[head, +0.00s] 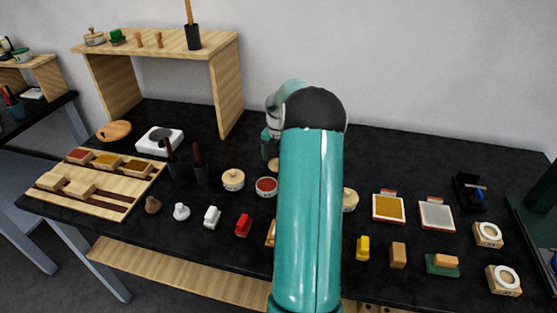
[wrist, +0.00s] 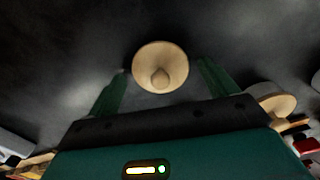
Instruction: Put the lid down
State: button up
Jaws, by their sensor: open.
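A round pale wooden lid with a knob (wrist: 160,67) lies on the dark table top in the wrist view, knob toward the camera. My gripper (wrist: 162,78) is open, with one green finger on each side of the lid and gaps between. In the head view the lid (head: 273,164) shows only in part beside my arm, and my gripper (head: 270,143) is mostly hidden behind that arm. An open pot with red contents (head: 266,187) stands just in front of the lid.
A lidded wooden pot (head: 233,180) stands left of the open pot; another (head: 350,199) is partly behind my arm. Dark upright holders (head: 200,165) stand further left. A wooden shelf (head: 165,42) rises at the back left.

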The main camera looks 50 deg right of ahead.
notch_tip(320, 180, up, 12)
jog(key=shift+f, duration=0.15)
jog(key=w+a+r+m+t+h, duration=0.1)
jog(key=a+r+m, duration=0.4)
jog(key=a, duration=0.9)
jog(key=w+a+r+m+t+h, duration=0.1)
jog(key=a+r+m, duration=0.2)
jog(key=a+r, duration=0.7)
jog(key=s+a+f+m+t, duration=0.1)
jog(key=s+a+m, duration=0.3)
jog(key=a, duration=0.4)
jog(key=s+a+f+m+t+y, duration=0.1)
jog(key=s+a+f+m, duration=0.1)
jog(key=s+a+m, duration=0.2)
jog(key=s+a+f+m+t+y, duration=0.1)
jog(key=s+a+m, duration=0.3)
jog(key=s+a, duration=0.4)
jog(key=a+f, duration=0.1)
jog(key=a, duration=0.3)
jog(key=shift+a+f+t, duration=0.3)
jog(key=shift+a+f, duration=0.05)
jog(key=shift+a, duration=0.05)
jog(key=shift+d, duration=0.15)
